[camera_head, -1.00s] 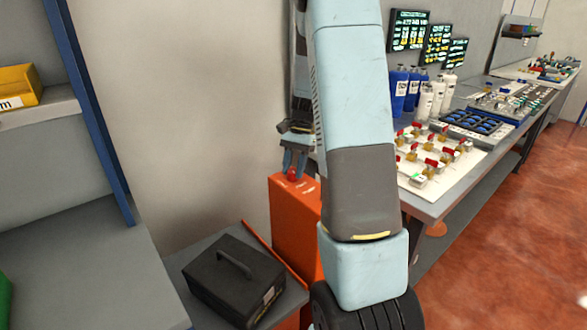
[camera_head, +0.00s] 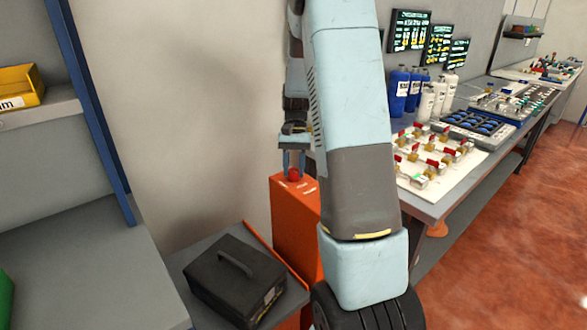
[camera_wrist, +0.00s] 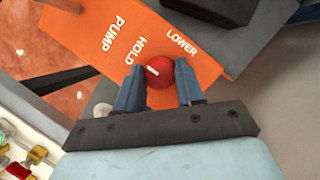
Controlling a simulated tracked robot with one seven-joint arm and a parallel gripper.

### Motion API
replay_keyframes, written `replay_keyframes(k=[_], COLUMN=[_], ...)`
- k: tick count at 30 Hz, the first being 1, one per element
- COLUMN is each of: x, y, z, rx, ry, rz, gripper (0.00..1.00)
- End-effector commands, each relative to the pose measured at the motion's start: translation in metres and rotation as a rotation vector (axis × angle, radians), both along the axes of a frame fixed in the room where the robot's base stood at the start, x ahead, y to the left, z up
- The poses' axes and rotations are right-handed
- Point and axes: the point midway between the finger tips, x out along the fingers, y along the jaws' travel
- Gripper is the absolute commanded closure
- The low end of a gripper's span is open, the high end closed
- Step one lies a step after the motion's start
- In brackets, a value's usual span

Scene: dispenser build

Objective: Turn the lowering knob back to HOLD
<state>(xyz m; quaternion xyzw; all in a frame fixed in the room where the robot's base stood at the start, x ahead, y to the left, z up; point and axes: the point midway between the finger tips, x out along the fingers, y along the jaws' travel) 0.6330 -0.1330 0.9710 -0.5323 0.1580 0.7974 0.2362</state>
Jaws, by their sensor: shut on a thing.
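The red lowering knob (camera_wrist: 161,83) sits on top of an orange pump housing (camera_head: 296,225) marked PUMP, HOLD and LOWER in the wrist view. The knob's white pointer line slants to the upper left in that view, toward the side of the HOLD lettering and away from LOWER. My gripper (camera_wrist: 159,84) is shut on the knob, with one blue finger on each side. In the head view, my gripper (camera_head: 293,170) comes down on the knob (camera_head: 294,175) from above.
A black case (camera_head: 236,280) with a handle lies on a grey platform left of the orange housing. A bench (camera_head: 440,195) with red-handled valves, bottles and trays runs to the right. Shelving (camera_head: 60,270) stands at the left, and a plain wall is behind.

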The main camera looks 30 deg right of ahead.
Motion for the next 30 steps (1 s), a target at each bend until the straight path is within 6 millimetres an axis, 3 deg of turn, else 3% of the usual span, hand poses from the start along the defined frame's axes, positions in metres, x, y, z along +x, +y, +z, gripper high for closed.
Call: replay_keyframes(k=[5, 6, 14, 23, 30], x=[0.001, 0.001, 0.001, 0.001, 0.011], y=[0.0, 0.0, 0.0, 0.0, -0.007], z=[0.001, 0.001, 0.0, 0.003, 0.03], rx=[-0.001, -0.001, 0.0, 0.0, -0.001], ry=[-0.004, -0.004, -0.002, -0.001, -0.004], rz=[0.001, 0.001, 0.0, -0.001, -0.002], gripper=[0.93, 0.62, 0.37, 0.37, 0.37])
